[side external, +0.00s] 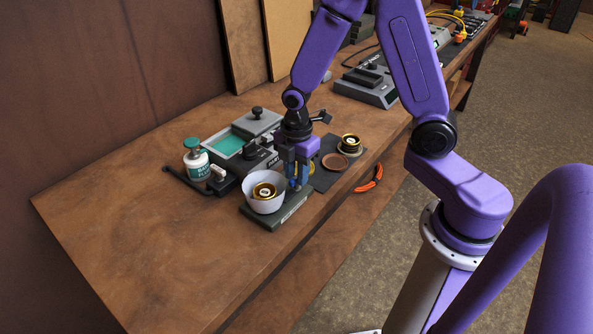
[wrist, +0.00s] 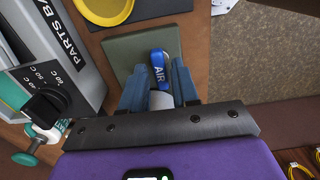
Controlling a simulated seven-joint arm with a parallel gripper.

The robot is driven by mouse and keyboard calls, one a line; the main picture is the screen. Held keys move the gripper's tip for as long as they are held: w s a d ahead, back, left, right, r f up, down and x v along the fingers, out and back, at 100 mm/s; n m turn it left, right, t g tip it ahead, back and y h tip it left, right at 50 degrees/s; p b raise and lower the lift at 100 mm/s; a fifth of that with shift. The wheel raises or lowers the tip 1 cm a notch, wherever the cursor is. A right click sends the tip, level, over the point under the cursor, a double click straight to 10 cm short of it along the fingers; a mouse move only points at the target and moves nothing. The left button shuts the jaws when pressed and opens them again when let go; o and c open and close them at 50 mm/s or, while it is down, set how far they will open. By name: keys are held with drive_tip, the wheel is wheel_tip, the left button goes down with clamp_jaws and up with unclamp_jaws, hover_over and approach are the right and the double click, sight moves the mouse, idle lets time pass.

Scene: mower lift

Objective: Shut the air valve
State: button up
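The air valve shows in the wrist view as a blue handle (wrist: 159,64) marked AIR, above a pale grey cylindrical part (wrist: 160,100). It stands against a grey-green plate (wrist: 125,50). My gripper (wrist: 158,75) has its two blue fingers apart, one on each side of the valve. A gap shows between the handle and each finger, and nothing is clamped. In the side view my gripper (side external: 298,176) points down at the bench beside the white bowl. There the valve is mostly hidden by the fingers, and I cannot tell its handle's angle.
A white bowl (side external: 253,203) holding a gold-rimmed part stands close left of my gripper. The grey parts bath (side external: 212,150) with teal fluid and a green-capped bottle (side external: 197,168) are behind. The bench's front left is clear.

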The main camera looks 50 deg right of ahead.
clamp_jaws()
drive_tip(key=shift+m, duration=0.3)
drive_tip(key=m, duration=1.2)
drive_tip(key=shift+m, duration=0.3)
drive_tip(key=m, duration=0.4)
drive_tip(key=shift+m, duration=0.3)
drive_tip(key=shift+o, duration=1.8)
unclamp_jaws()
